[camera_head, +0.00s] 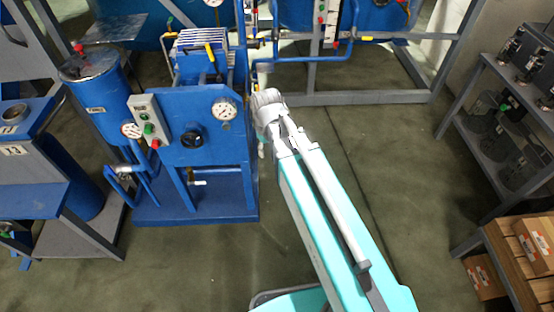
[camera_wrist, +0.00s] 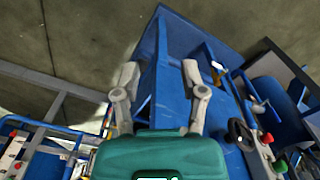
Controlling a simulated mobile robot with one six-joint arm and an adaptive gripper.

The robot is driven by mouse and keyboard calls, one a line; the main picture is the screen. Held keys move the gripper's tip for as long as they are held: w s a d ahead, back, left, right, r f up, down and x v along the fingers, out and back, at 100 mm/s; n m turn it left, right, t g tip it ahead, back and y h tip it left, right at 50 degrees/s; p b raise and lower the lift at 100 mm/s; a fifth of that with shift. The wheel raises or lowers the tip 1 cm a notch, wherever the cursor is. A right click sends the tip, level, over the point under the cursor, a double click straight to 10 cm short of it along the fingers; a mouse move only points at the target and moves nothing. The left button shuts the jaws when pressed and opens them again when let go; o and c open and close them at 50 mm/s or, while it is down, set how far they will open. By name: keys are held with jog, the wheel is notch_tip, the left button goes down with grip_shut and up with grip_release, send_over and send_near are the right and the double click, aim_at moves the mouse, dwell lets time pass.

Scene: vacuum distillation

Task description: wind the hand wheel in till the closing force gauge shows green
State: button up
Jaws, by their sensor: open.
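The black hand wheel (camera_head: 193,137) is on the front of a blue press (camera_head: 185,160). A round white gauge (camera_head: 224,110) sits up and right of the wheel; its needle and colours are too small to read. In the wrist view the hand wheel (camera_wrist: 240,133) is at the right, outside the fingers. My gripper (camera_wrist: 160,72) is open, its two grey fingers apart, with the blue frame of the press beyond and between them. Nothing is held. In the head view my arm's end is right of the press, and its fingers are mostly hidden.
A control box (camera_head: 150,122) with green and red buttons is left of the wheel, beside a second gauge (camera_head: 131,130). A blue cylindrical tank (camera_head: 98,92) stands further left. Shelves (camera_head: 492,130) and cardboard boxes (camera_head: 535,245) are at the right. Floor in front is clear.

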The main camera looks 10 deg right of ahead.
jog(key=shift+s+d+f+m+b, duration=0.2)
jog(key=shift+s+d+f+m, duration=0.1)
jog(key=shift+s+d, duration=0.25)
jog(key=shift+s+d+f+m+b, duration=0.2)
jog(key=shift+s+d+m, duration=0.15)
jog(key=shift+d, duration=0.35)
notch_tip(320, 180, up, 11)
jog(key=n+p, duration=1.1)
jog(key=n, duration=0.2)
send_over(195, 148)
jog(key=shift+w+a+f, duration=0.1)
jog(key=shift+w+a, duration=0.1)
jog(key=shift+w, duration=0.2)
jog(key=shift+f, duration=0.2)
notch_tip(195, 148, down, 14)
jog(key=b, duration=1.4)
jog(key=shift+r, duration=0.25)
